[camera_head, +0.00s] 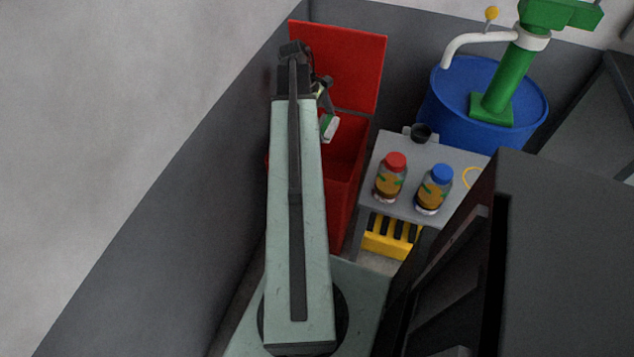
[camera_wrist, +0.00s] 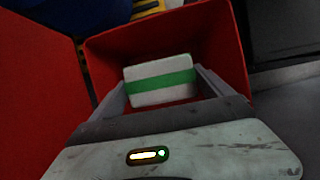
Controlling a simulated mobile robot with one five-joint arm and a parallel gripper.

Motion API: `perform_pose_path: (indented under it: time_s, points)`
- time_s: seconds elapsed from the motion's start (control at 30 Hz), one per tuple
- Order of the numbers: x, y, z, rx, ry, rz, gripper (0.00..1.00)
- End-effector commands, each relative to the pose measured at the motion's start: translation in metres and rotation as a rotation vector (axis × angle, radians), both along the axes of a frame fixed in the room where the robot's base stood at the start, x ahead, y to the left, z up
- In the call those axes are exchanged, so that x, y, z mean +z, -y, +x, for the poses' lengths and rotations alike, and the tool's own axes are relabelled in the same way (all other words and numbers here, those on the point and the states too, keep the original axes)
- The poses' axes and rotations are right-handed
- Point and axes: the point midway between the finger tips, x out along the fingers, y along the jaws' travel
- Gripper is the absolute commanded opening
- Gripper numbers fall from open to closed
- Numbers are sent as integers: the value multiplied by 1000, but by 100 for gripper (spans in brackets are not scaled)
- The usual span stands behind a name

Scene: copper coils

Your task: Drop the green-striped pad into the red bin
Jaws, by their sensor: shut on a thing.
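The green-striped pad (camera_wrist: 158,80) is white with a green band across its middle. It sits between the two fingers of my gripper (camera_wrist: 160,88), which is shut on it. In the wrist view the pad appears over the opening of the red bin (camera_wrist: 240,50). In the head view the pad (camera_head: 329,127) shows just right of my arm, over the opening of the red bin (camera_head: 357,150), whose lid stands open at the back. My arm hides the left part of the bin and most of my gripper in the head view.
A blue drum (camera_head: 450,95) with a green pump (camera_head: 505,75) stands behind. A grey wall runs close along the left.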

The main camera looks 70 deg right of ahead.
Motion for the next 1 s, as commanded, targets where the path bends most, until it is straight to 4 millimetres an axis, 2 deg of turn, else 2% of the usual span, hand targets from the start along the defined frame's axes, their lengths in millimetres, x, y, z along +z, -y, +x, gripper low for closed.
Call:
perform_pose_path:
  time_s: [0.03,0.2,0.53,0.57,0.83,1.0]
  points:
    - [-16,0,0,0,0,0,52]
    - [-37,0,0,1,0,-1,52]
    - [-38,0,1,2,0,0,52]
    - [-38,0,1,2,0,0,98]
    - [-36,0,1,3,0,0,100]
    - [-21,0,6,3,0,0,100]
